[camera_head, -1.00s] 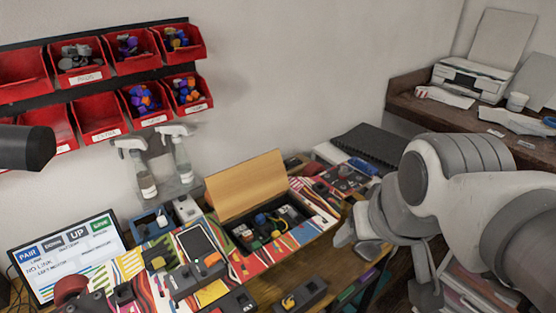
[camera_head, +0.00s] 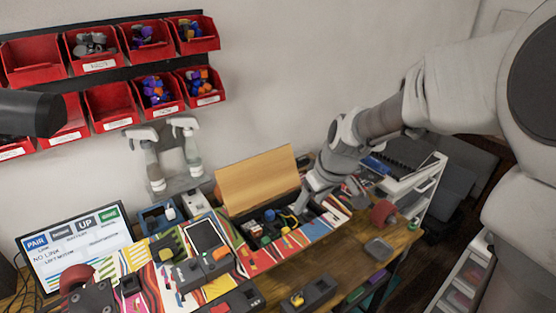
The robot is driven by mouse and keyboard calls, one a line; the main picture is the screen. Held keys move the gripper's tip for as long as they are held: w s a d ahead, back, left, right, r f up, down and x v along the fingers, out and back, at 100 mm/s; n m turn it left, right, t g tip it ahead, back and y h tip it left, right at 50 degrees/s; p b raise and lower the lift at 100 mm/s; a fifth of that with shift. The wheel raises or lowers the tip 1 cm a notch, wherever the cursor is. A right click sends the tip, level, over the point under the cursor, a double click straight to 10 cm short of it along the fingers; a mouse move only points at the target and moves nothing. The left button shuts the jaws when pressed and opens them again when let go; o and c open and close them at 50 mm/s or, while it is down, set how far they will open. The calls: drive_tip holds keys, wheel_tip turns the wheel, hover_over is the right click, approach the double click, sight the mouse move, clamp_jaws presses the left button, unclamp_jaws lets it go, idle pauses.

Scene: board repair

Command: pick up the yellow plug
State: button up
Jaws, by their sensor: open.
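One yellow piece (camera_head: 297,299) sits on a dark module at the table's front edge. Another yellow bit (camera_head: 289,218) is among coloured parts inside the open box (camera_head: 250,224) with a raised tan lid. My gripper (camera_head: 303,206) is open and points down at the right end of this box, close to the parts. The arm comes in from the right. Whether the fingers touch anything is too small to tell.
Dark modules and a phone-like device (camera_head: 204,236) crowd the colourful mat left of the box. A screen (camera_head: 77,250) stands at the left. Spray bottles (camera_head: 190,155) and red wall bins (camera_head: 110,103) are behind. Bare wood (camera_head: 350,262) shows at the front right.

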drive_tip(key=b, duration=0.2)
hover_over(287, 230)
drive_tip(key=s+d, duration=0.2)
drive_tip(key=f, duration=1)
drive_tip(key=shift+s+a+f, duration=0.15)
drive_tip(key=shift+s+f, duration=0.05)
drive_tip(key=shift+f, duration=0.2)
drive_tip(key=shift+a+b+x, duration=0.2)
drive_tip(key=shift+b+x, duration=0.4)
drive_tip(key=shift+x, duration=2.5)
drive_tip(key=shift+r, duration=0.15)
clamp_jaws()
